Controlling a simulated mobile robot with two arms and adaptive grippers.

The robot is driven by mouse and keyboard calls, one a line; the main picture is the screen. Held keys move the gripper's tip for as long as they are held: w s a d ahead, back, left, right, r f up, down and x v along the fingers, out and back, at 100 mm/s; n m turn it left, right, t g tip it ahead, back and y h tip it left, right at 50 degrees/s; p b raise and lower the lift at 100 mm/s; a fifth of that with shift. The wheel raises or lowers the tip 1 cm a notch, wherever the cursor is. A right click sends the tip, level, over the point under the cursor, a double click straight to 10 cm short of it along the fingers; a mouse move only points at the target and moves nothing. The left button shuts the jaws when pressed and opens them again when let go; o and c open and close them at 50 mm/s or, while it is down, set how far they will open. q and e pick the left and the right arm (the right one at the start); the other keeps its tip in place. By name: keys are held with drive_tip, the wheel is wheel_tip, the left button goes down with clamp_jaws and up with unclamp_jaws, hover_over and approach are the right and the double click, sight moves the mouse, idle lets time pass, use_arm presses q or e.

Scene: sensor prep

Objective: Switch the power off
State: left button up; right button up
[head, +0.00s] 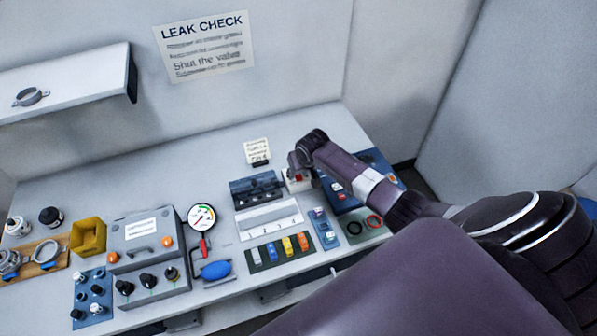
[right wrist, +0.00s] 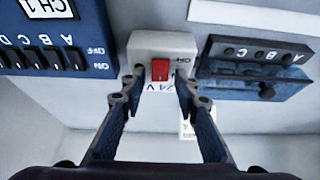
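A small white box with a red rocker switch (head: 298,177) sits on the bench in the head view, partly hidden by my right arm. In the right wrist view the red rocker (right wrist: 160,70) is in the middle of the white box (right wrist: 148,43), with "24 V" printed by it. The lettering appears upside down there, and part is covered by a finger. My right gripper (right wrist: 158,92) is open, with a fingertip on each side of the rocker and nothing between them. I cannot tell whether the fingertips touch the box. My left gripper is not in view.
A blue switch panel (right wrist: 50,45) and a dark blue block marked A, B, C (right wrist: 255,75) flank the box. The bench also holds a gauge (head: 201,217), a grey control box (head: 142,240) and a yellow bin (head: 88,236). A "LEAK CHECK" sign (head: 205,46) hangs above.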

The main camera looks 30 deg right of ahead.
idle(0.3)
drive_tip(key=v, duration=1.2)
drive_tip(key=shift+a, duration=0.1)
idle(0.3)
